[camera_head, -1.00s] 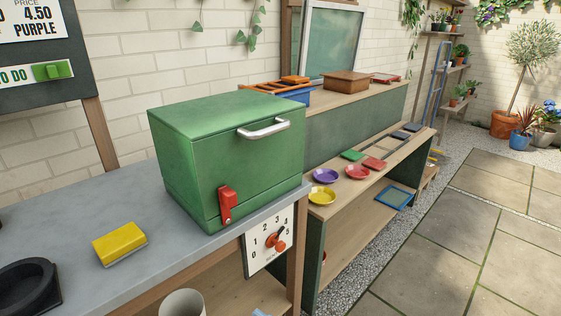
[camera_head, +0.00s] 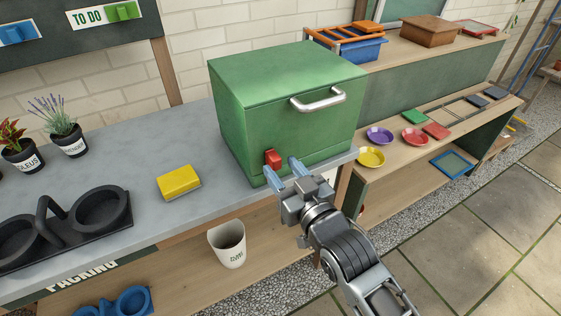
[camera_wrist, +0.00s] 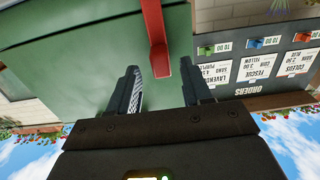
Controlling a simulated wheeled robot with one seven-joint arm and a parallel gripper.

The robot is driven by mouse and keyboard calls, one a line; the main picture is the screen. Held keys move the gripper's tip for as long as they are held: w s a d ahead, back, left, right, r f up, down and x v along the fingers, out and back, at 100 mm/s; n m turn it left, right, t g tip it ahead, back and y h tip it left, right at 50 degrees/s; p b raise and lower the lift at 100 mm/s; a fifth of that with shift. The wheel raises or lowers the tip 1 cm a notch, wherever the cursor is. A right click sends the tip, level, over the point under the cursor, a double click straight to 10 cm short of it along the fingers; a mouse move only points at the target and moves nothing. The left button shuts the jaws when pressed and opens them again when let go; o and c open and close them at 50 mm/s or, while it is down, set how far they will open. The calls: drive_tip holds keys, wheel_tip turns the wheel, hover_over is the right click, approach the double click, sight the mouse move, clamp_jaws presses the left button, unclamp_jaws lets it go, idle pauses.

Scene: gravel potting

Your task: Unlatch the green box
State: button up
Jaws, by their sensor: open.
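The green box (camera_head: 270,115) stands shut on the grey bench top, with a silver handle (camera_head: 318,100) on its lid front. Its red latch (camera_head: 273,159) is low on the front face. My gripper (camera_head: 283,172) is open in front of the latch, and its fingers partly hide the latch's lower part in the head view. In the wrist view the red latch (camera_wrist: 154,35) reaches down between my two open fingers (camera_wrist: 164,88). The green box (camera_wrist: 90,60) fills the left of that view. I cannot tell whether the fingers touch the latch.
A yellow sponge-like block (camera_head: 179,182) lies left of the box. A black two-ring holder (camera_head: 70,222) and potted plants (camera_head: 68,140) are further left. A white pot (camera_head: 228,244) stands on the lower shelf. Coloured saucers (camera_head: 380,136) lie on the shelf to the right.

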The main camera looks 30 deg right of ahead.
drive_tip(key=shift+w, duration=1.05)
drive_tip(key=shift+a, duration=0.1)
clamp_jaws()
